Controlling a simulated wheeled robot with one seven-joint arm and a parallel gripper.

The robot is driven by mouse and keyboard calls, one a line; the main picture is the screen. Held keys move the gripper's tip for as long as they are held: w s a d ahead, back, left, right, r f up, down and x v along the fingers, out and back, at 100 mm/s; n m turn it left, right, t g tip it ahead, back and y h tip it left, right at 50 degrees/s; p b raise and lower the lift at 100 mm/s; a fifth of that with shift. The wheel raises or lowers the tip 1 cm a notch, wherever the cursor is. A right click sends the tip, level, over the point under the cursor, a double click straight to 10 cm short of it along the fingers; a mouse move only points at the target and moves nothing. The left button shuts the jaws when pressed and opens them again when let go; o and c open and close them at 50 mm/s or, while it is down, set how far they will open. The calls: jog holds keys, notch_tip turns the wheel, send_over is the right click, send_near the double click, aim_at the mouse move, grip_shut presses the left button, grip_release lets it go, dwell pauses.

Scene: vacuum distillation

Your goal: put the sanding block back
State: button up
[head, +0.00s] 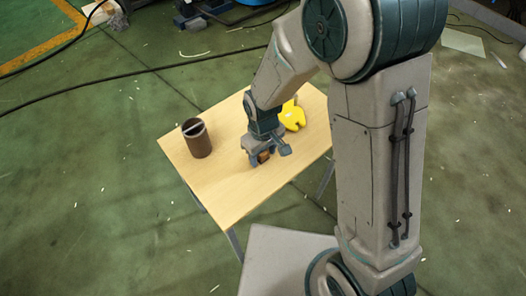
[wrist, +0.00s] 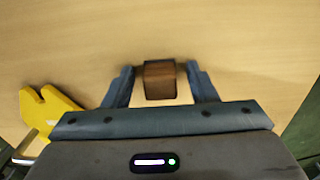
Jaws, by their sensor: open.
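The sanding block appears to be a small brown block (wrist: 160,80) on the wooden table. It sits between the two fingers of my gripper (wrist: 162,72) in the wrist view. The jaws are open, with a finger close on each side of the block; I cannot tell whether either touches it. In the head view the block (head: 263,156) is partly hidden under my gripper (head: 262,158), which is low over the middle of the table.
A brown cylindrical holder (head: 197,140) stands upright at the table's left. A yellow object (head: 293,116) lies behind and right of my gripper, also in the wrist view (wrist: 46,110). The front left of the tabletop (head: 225,200) is clear.

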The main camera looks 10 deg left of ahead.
jog(key=shift+r, duration=0.1)
notch_tip(320, 180, up, 12)
jog(key=p, duration=0.2)
jog(key=s+d+r+m, duration=0.2)
jog(key=d+r+m, duration=0.1)
jog(key=d, duration=0.4)
jog(key=s+d+r+m+t, duration=0.1)
jog(key=s+d+r+m, duration=0.2)
jog(key=d, duration=0.5)
jog(key=s+d+r+m+t, duration=0.1)
jog(key=s+d+r+m, duration=0.1)
jog(key=d, duration=0.5)
jog(key=shift+s+d+r+m, duration=0.15)
jog(key=shift+d+r+m, duration=0.1)
jog(key=shift+r+m, duration=0.65)
jog(key=shift+f, duration=0.1)
jog(key=shift+c, duration=0.3)
